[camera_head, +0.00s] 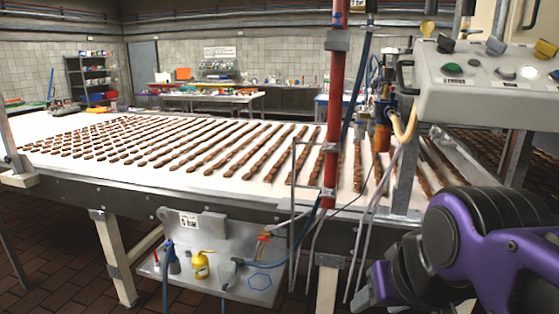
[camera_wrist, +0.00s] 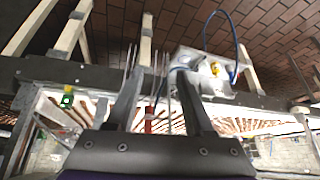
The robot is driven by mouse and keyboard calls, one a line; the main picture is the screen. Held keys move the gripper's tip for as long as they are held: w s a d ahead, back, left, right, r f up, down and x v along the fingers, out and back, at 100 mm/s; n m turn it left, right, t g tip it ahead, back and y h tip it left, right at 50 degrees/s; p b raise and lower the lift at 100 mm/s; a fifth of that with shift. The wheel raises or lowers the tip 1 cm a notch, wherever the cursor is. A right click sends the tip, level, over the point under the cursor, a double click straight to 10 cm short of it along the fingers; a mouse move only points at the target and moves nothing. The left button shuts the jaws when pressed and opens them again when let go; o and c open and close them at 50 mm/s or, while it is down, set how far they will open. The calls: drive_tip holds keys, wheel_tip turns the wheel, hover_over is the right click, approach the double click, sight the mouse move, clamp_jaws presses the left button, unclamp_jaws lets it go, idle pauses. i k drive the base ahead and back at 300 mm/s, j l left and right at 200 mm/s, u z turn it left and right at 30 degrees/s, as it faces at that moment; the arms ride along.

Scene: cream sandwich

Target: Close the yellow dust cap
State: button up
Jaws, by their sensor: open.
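A yellow fitting (camera_head: 200,264) stands on the grey metal plate (camera_head: 262,291) below the conveyor's front edge, beside a blue-grey coupling. I cannot tell whether this is the dust cap or whether it is open. A yellowish flap (camera_head: 545,49) also shows on the control box at the upper right. In the wrist view, a yellow piece (camera_wrist: 215,68) shows on the plate, beyond and right of my fingers. My gripper (camera_wrist: 158,92) is open and empty, its two fingers apart. In the head view only my purple arm shows, at the lower right; the gripper is hidden.
The control box (camera_head: 480,90) overhangs at the right. A red upright pipe (camera_head: 333,110) with loose hoses stands between the plate and my arm. The white conveyor (camera_head: 100,128) carries rows of brown bars. Conveyor legs (camera_head: 113,255) flank the plate; the brown floor before it looks clear.

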sight(427, 26)
drive_tip(key=i+l+u, duration=0.25)
drive_tip(key=i+l, duration=0.2)
drive_tip(key=i+l+u, duration=0.3)
drive_tip(key=i+l, duration=0.2)
drive_tip(key=k, duration=0.65)
drive_tip(key=i, duration=0.7)
